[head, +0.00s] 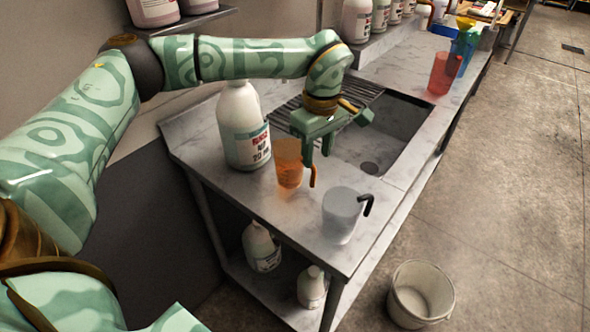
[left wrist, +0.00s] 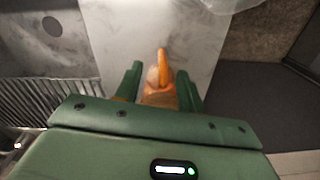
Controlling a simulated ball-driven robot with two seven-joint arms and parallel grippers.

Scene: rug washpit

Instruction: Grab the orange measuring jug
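The orange measuring jug (head: 288,165), translucent with an orange handle, stands upright on the grey marbled counter, in front of the sink. My left gripper (head: 318,150) points down just right of the jug in the head view, its two green fingers apart. In the left wrist view the jug (left wrist: 160,92) appears between the spread fingertips of that gripper (left wrist: 159,85), handle pointing up the picture. Part of the jug is hidden by the gripper body there. I cannot tell whether either finger touches it. My right gripper is not in view.
A large white bottle (head: 243,130) stands close left of the jug. A pale jug with a black handle (head: 342,215) stands at the counter's near end. The sink (head: 395,135) lies behind. A red cup (head: 441,75) is farther back. A bucket (head: 420,293) is on the floor.

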